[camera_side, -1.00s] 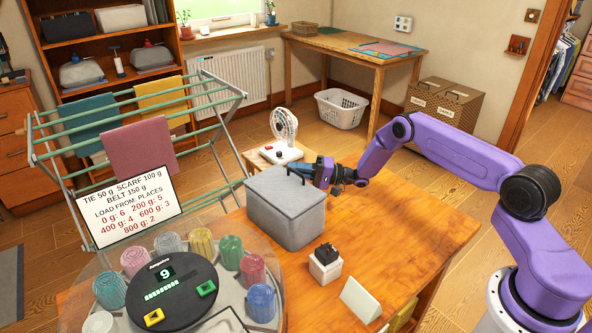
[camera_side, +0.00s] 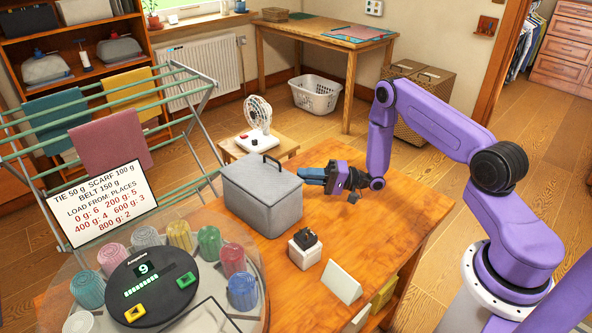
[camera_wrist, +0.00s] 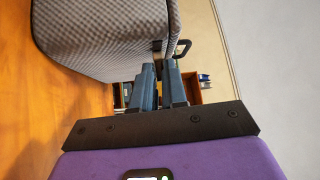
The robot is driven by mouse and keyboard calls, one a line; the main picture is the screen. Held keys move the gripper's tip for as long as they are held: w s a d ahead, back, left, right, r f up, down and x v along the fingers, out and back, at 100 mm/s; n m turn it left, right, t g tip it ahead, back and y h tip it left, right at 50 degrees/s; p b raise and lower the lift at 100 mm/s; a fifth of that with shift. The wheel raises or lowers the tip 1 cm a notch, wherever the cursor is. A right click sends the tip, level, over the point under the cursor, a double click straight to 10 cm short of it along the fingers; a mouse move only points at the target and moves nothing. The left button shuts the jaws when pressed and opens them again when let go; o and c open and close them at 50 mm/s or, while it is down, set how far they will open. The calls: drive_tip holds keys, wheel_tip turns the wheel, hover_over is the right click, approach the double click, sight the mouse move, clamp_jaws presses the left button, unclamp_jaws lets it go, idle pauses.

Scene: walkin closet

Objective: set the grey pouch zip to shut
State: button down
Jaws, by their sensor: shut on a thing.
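The grey pouch (camera_side: 262,205) is box-shaped and stands on the wooden table, with a black loop (camera_side: 271,159) on top. In the wrist view the pouch (camera_wrist: 105,35) fills the upper left, and the loop (camera_wrist: 183,48) shows past its edge. My gripper (camera_side: 303,175) is at the pouch's right upper edge, pointing left. In the wrist view its blue-grey fingers (camera_wrist: 160,72) are close together by the pouch's edge, near a small dark piece. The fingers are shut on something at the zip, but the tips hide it. I cannot tell how far the zip is closed.
A white box with a black top (camera_side: 305,248) and a blank white card (camera_side: 341,281) stand in front of the pouch. A round carousel (camera_side: 150,283) with coloured rolls is at lower left. A fan (camera_side: 258,135) stands behind. The table's right part is clear.

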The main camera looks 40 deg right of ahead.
drive_tip(key=shift+s+d, duration=0.1)
drive_tip(key=shift+s, duration=0.65)
drive_tip(key=c, duration=1.2)
unclamp_jaws()
drive_tip(key=shift+c, duration=0.2)
drive_tip(key=shift+d, duration=0.1)
drive_tip(key=v, duration=1.7)
drive_tip(key=shift+s+d, duration=0.1)
